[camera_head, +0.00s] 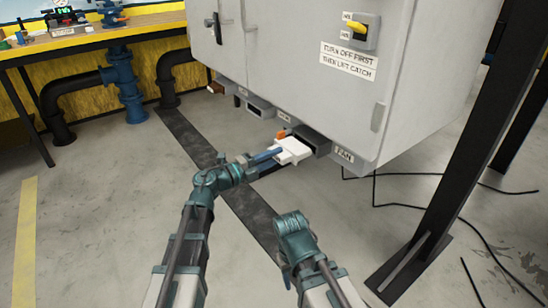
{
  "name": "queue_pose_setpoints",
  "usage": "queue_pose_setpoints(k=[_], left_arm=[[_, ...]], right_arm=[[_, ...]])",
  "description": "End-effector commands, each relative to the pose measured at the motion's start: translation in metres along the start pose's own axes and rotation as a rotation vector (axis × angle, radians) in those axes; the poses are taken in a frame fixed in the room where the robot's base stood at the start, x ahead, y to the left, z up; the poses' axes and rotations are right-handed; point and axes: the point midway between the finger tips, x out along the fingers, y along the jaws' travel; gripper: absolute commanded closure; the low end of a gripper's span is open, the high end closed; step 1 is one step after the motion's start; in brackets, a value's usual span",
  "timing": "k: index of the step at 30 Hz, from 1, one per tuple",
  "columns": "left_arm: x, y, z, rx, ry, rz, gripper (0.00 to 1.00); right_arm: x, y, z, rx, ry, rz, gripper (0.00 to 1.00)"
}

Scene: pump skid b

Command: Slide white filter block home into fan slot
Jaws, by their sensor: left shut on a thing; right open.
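The white filter block (293,151) is at the mouth of the fan slot (318,143), a dark opening under the grey cabinet beside the FAN label (343,154). The block's outer part sticks out to the left of the slot. How far its inner end reaches in cannot be told. My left gripper (276,152) is shut on the block's near left side. An orange tab (281,134) shows just behind the block. My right arm's wrist (292,225) is lower, below the block and apart from it; its fingers are hard to make out.
The grey cabinet (290,70) hangs over the slots, with another slot (260,107) to the left. A black post (480,150) stands at right, with cables on the floor. The floor at left is clear.

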Motion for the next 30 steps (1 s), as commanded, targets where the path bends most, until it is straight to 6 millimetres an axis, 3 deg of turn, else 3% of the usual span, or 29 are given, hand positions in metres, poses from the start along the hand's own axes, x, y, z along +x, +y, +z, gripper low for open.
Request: queue_pose_setpoints(k=[30], left_arm=[[0.016,0.0,0.0,0.0,0.001,0.0,1.0]], right_arm=[[0.0,0.0,0.0,0.0,0.0,0.0,0.5]])
